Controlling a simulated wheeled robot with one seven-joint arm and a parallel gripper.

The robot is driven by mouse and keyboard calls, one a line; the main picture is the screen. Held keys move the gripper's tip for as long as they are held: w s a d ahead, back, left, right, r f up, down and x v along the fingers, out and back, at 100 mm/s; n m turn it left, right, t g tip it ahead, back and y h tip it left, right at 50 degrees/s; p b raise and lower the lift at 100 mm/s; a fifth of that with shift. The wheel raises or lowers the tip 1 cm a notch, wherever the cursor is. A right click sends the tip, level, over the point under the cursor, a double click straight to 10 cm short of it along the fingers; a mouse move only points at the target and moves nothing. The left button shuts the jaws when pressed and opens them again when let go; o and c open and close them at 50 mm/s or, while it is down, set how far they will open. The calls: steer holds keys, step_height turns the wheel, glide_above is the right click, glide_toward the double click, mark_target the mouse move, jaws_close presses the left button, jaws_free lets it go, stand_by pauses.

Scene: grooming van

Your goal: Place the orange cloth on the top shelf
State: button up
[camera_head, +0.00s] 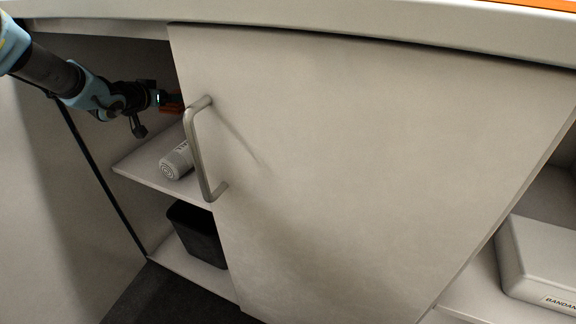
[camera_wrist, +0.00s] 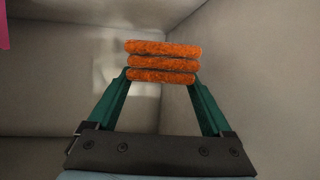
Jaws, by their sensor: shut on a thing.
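The orange cloth (camera_wrist: 162,62) is folded into a stack of layers and held between the two green fingers of my gripper (camera_wrist: 160,80) in the wrist view. In the head view my gripper (camera_head: 166,101) reaches into the open left part of the cabinet, above the top shelf (camera_head: 138,168). The cloth appears to be above the shelf surface. Pale inner walls surround it in the wrist view.
A grey cylinder (camera_head: 176,163) lies on the top shelf, partly behind the door (camera_head: 370,180) with its metal handle (camera_head: 199,150). A black bin (camera_head: 197,236) stands on the lower shelf. A box labelled "BANDAN" (camera_head: 540,262) sits in the right compartment. A pink thing (camera_wrist: 3,25) shows at upper left.

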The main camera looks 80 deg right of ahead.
steer(key=d, duration=0.1)
steer(key=d+r, duration=0.1)
steer(key=d+b, duration=0.1)
steer(key=shift+s+d+r+n+t, duration=0.1)
steer(key=shift+s+r+n+t, duration=0.1)
steer(key=shift+s+n+t, duration=0.15)
step_height(320, 180, down, 10)
steer(key=b, duration=0.5)
steer(key=shift+f, duration=0.1)
steer(key=o, duration=1.1)
steer(key=shift+a+r, duration=0.25)
steer(key=p+v, duration=0.3)
steer(key=v, duration=0.8)
steer(key=shift+w+a, duration=0.1)
steer(key=shift+a, duration=0.2)
